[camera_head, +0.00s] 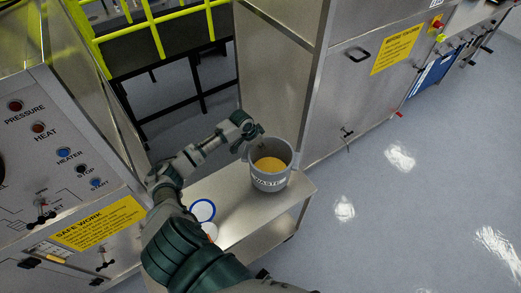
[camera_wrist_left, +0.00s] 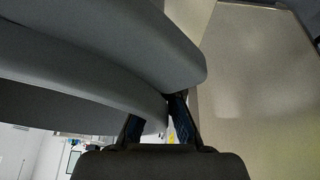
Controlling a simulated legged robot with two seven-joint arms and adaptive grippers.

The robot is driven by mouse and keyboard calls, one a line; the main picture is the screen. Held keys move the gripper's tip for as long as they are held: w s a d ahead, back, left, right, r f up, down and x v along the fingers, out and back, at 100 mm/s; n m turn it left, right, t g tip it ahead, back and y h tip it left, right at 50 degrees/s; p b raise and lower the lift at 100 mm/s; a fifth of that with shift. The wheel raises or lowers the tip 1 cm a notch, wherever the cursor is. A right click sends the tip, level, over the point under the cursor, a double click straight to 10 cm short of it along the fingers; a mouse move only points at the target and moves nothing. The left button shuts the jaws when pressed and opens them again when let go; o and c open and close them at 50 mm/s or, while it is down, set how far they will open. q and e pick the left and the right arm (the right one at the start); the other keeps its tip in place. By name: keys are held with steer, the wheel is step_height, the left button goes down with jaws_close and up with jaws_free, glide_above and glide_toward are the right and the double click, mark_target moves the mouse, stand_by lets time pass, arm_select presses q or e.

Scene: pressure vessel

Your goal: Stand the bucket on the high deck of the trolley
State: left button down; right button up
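The bucket (camera_head: 270,177) is grey, marked WASTE, with yellow contents, and looks upright. It is over the right part of the trolley's high deck (camera_head: 231,197); whether its base touches the deck is hard to tell. My left gripper (camera_head: 257,139) is at the bucket's far left rim. In the left wrist view the bucket (camera_wrist_left: 100,50) fills the upper left as a large grey curved shape. The left gripper's fingers (camera_wrist_left: 158,120) are close together with the bucket's edge between them; their tips are partly hidden. My right gripper is not in view.
A blue-rimmed round item (camera_head: 203,210) and a white item (camera_head: 210,231) lie on the deck's left part. A control panel (camera_head: 60,180) stands left of the trolley, a steel cabinet (camera_head: 350,95) behind right. Open floor (camera_head: 400,220) lies to the right.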

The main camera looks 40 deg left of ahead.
mark_target(260, 150)
arm_select(q)
steer(key=f, duration=0.3)
steer(key=shift+a+f, duration=0.3)
steer(key=shift+a, duration=0.1)
steer(key=c, duration=1.3)
jaws_free()
steer(key=shift+d, duration=0.2)
steer(key=v, duration=1.1)
steer(key=shift+s, duration=0.1)
steer(key=shift+s+r, duration=0.15)
steer(key=shift+r, duration=0.35)
